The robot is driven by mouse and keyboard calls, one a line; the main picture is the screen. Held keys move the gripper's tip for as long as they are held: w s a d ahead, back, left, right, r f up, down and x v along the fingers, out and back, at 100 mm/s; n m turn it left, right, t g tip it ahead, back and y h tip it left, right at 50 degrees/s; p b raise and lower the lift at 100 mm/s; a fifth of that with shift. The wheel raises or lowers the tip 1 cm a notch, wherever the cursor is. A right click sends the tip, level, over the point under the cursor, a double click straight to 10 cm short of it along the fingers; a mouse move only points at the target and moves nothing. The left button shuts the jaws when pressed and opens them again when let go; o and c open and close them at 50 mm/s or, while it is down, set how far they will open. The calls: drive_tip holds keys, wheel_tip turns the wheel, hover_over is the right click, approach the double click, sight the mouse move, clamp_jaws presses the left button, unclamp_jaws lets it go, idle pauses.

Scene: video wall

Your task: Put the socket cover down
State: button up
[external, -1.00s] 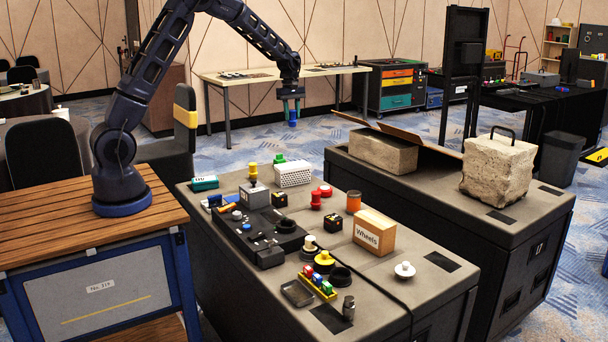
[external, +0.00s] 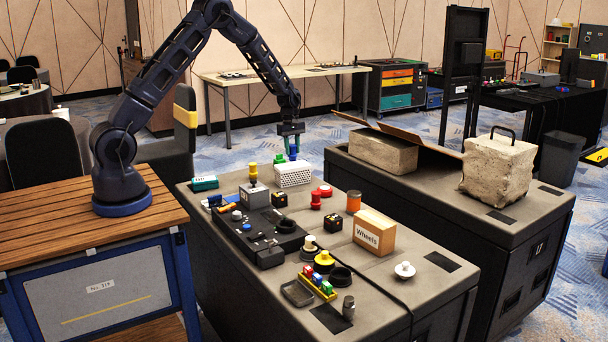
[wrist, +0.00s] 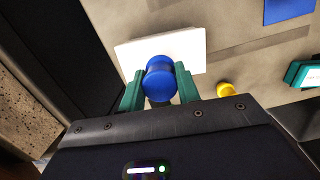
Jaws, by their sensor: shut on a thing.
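My gripper (external: 292,148) has green fingers and is shut on a blue round socket cover (external: 293,156). The cover hangs below the fingers over the far end of the case top. In the wrist view the cover (wrist: 160,78) sits between the two fingertips (wrist: 158,92). The white perforated box (external: 293,175) is just below and in front of it; in the wrist view it shows as a pale block (wrist: 190,48) behind the cover. I cannot tell whether the cover touches the box.
Several small parts crowd the near case top (external: 380,292). A second case with stone blocks (external: 384,152) is right.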

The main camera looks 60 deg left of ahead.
drive_tip(key=shift+f, duration=0.85)
drive_tip(key=shift+f, duration=0.15)
drive_tip(key=o, duration=0.9)
drive_tip(key=shift+o, duration=0.2)
